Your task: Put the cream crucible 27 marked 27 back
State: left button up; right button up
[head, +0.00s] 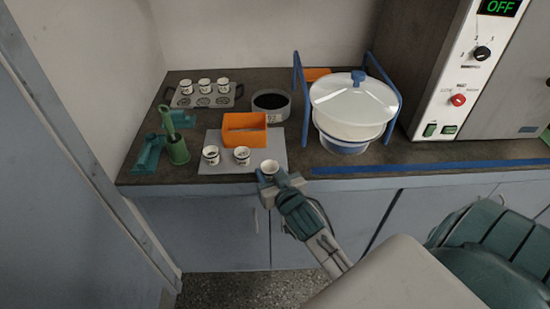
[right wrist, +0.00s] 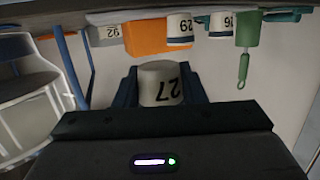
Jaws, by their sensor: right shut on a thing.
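My right gripper (head: 268,175) is shut on the cream crucible 27 (head: 269,166), at the counter's front edge by the grey mat. The right wrist view shows the crucible (right wrist: 161,82) between both fingers, with a black 27 on its side. Two similar crucibles stand on the grey mat (head: 268,137), one at the left (head: 210,155) and one in the middle (head: 242,156). A grey rack (head: 237,91) at the back left holds three crucibles (head: 204,86) in its rear row. Round places show along its front. My left gripper is not in view.
An orange tray (head: 245,129) stands on the mat, with a dark round sieve (head: 271,105) behind it. A large white lidded bowl (head: 352,107) between blue uprights is to the right. A green mortar and pestle (head: 177,150) and teal holder (head: 148,155) are left.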

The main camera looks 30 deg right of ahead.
jog(key=p, duration=0.2)
send_over(274, 159)
jog(key=s, duration=0.2)
jog(key=shift+w+a+f, duration=0.25)
jog(key=shift+a+f, duration=0.2)
jog(key=shift+f, duration=0.05)
notch_tip(274, 159, down, 3)
jog(key=shift+s, duration=0.1)
jog(key=shift+f, duration=0.2)
jog(key=shift+f, duration=0.2)
jog(key=o, duration=1)
jog(key=shift+r, duration=0.1)
